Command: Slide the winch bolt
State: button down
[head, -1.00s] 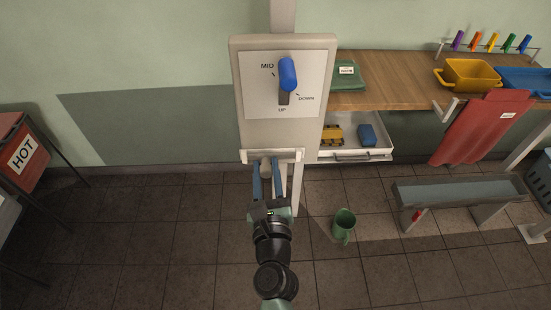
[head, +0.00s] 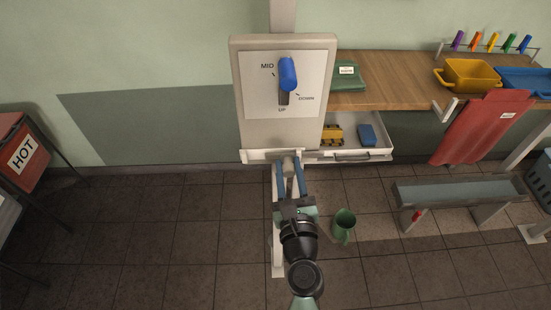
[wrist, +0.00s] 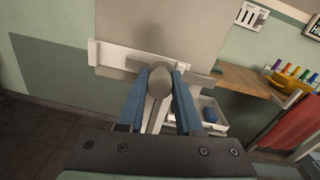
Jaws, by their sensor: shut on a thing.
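The winch panel (head: 245,125) is a grey box with a blue lever (head: 287,74) and the labels MID, DOWN and UP. The lever points up the panel. A white bolt rail (head: 258,156) runs across the panel's lower edge. The bolt's grey rounded knob (wrist: 160,70) stands between my blue fingers in the wrist view. My gripper (head: 289,163) is shut on this knob, right of the rail's middle. The fingers hide part of the knob and the rail behind it.
An open white drawer (head: 378,149) with a yellow and a blue item is close on the right, under a wooden counter (head: 400,85). A grey bench (head: 460,190) is farther right.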

aim_at(291, 175)
jog(key=c, duration=0.6)
grip_release()
jog(key=shift+d, duration=0.15)
jog(key=shift+s+d, duration=0.15)
jog(key=shift+s, duration=3.4)
